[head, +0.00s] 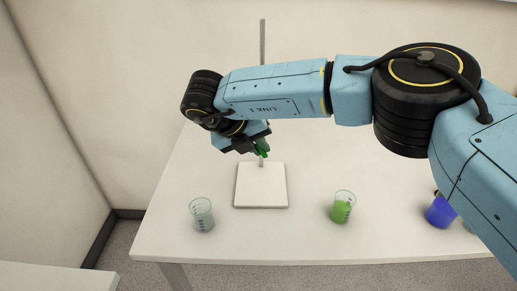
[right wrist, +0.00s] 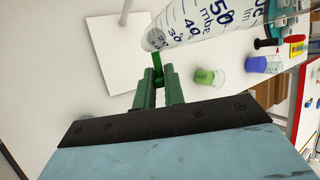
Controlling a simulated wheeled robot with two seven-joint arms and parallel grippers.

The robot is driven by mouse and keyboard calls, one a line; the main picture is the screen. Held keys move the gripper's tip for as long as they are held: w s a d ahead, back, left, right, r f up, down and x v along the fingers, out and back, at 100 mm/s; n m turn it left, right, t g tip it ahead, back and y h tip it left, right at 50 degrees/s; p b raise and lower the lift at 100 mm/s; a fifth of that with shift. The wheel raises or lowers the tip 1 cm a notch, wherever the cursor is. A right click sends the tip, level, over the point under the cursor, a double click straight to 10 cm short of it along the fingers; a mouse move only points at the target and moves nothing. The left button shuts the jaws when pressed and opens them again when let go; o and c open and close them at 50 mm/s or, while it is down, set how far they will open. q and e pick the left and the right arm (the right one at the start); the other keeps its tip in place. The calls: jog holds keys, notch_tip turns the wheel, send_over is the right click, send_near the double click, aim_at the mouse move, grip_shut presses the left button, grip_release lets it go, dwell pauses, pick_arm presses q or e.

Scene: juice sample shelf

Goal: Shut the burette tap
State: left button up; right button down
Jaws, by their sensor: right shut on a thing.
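The burette (right wrist: 205,22) is a clear tube with dark graduation marks, seen close up at the top of the right wrist view. Its green tap (right wrist: 157,68) sits just below the tube's end. My right gripper (right wrist: 160,84) has its green fingers shut on the tap. In the head view my right gripper (head: 262,148) is beside the stand rod (head: 263,42), above the white stand base (head: 260,198). My right arm hides the burette and part of the rod there. The tap's exact angle is hard to tell. My left gripper is not in view.
On the white table (head: 280,240) a clear, seemingly empty beaker (head: 201,215) stands left of the base. A beaker with green liquid (head: 341,212) and one with blue liquid (head: 439,212) stand to the right. The table's front middle is clear.

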jog(key=c, duration=1.5)
grip_release()
jog(key=v, duration=1.3)
jog(key=shift+a+r+b, duration=0.1)
jog(key=shift+r+b, duration=0.1)
jog(key=shift+b, duration=0.2)
